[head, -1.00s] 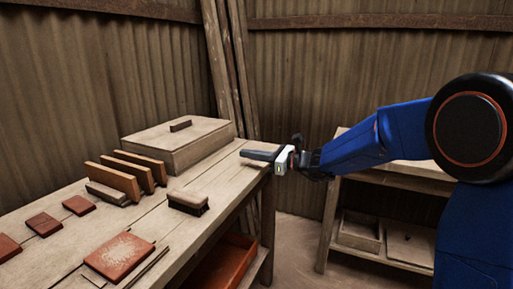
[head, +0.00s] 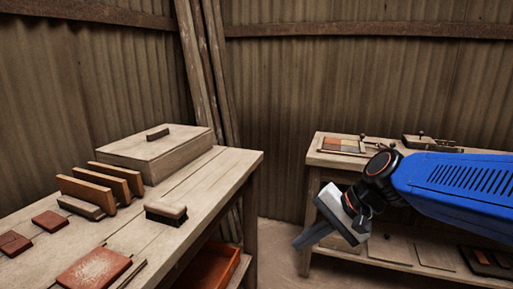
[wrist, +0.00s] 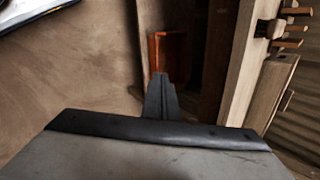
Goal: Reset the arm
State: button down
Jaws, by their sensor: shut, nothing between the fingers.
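My gripper (head: 308,237) hangs in the gap between the two benches in the head view, clear of both, with its fingers pointing down and to the left. The fingers are together and hold nothing. My blue arm reaches in from the right edge. In the wrist view the closed fingers (wrist: 161,97) show as one dark wedge above the floor. An orange bin (wrist: 166,50) and the bench edge lie beyond them.
The left bench (head: 205,185) holds a lidded wooden box (head: 155,155), a brush (head: 166,212), upright wooden boards (head: 110,180) and reddish tiles (head: 92,268). The right bench (head: 330,160) stands behind my arm with trays on it. Floor between them is free.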

jog(key=s+d+f+n+t+h, duration=0.1)
jog(key=s+d+f+n+h, duration=0.2)
jog(key=s+d, duration=0.3)
jog(key=s+d+f+n+t+h, duration=0.1)
jog(key=s+d+f+n+h, duration=0.1)
jog(key=s+d, duration=0.4)
jog(key=d+n+h, duration=0.1)
jog(key=d+h, duration=0.1)
jog(key=d, duration=0.3)
jog(key=shift+d+f, duration=0.35)
jog(key=shift+f, duration=0.05)
jog(key=shift+s, duration=0.1)
